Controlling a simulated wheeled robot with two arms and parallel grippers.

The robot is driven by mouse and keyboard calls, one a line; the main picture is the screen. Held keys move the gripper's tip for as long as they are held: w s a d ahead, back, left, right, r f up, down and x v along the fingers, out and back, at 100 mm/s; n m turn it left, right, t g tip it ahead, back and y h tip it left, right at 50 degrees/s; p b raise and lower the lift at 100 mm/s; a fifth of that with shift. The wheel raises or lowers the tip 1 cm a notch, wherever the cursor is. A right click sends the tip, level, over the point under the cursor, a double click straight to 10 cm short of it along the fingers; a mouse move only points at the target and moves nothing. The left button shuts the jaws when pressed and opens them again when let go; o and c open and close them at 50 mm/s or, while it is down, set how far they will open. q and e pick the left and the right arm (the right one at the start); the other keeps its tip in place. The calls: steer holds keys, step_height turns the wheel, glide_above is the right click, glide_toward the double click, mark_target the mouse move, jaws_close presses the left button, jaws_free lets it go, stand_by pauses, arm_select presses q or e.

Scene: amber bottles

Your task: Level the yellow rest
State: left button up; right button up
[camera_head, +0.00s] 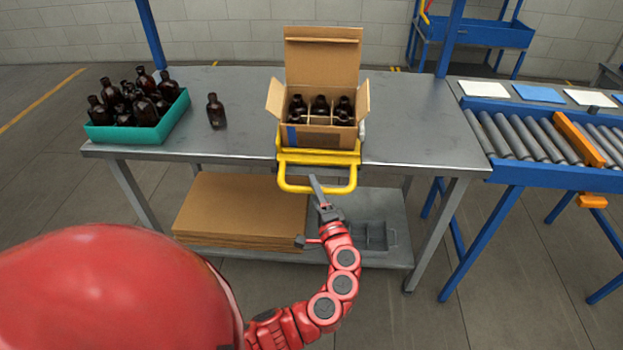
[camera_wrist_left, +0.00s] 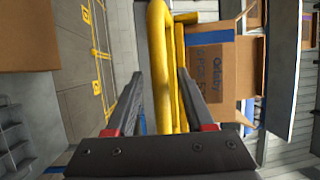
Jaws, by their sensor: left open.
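The yellow rest (camera_head: 318,158) is at the front edge of the steel table, with its looped handle bar sticking out over the edge towards me. An open cardboard carton (camera_head: 305,137) with dark bottles between dividers sits on it. I cannot tell the rest's exact tilt from here. My left gripper (camera_head: 316,188) is at the handle bar, just below the rest. In the left wrist view its open fingers (camera_wrist_left: 160,85) stand on either side of the yellow bar (camera_wrist_left: 163,60); I cannot tell whether they touch it. My right gripper is not in view.
A teal crate (camera_head: 140,134) of amber bottles and one lone bottle (camera_head: 215,111) stand left on the table. Flat cardboard (camera_head: 240,205) and a grey tray (camera_head: 371,237) lie on the lower shelf. A roller conveyor (camera_head: 530,135) is at right.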

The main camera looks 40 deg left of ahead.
arm_select(q)
steer(key=shift+x, duration=1.5)
jaws_close()
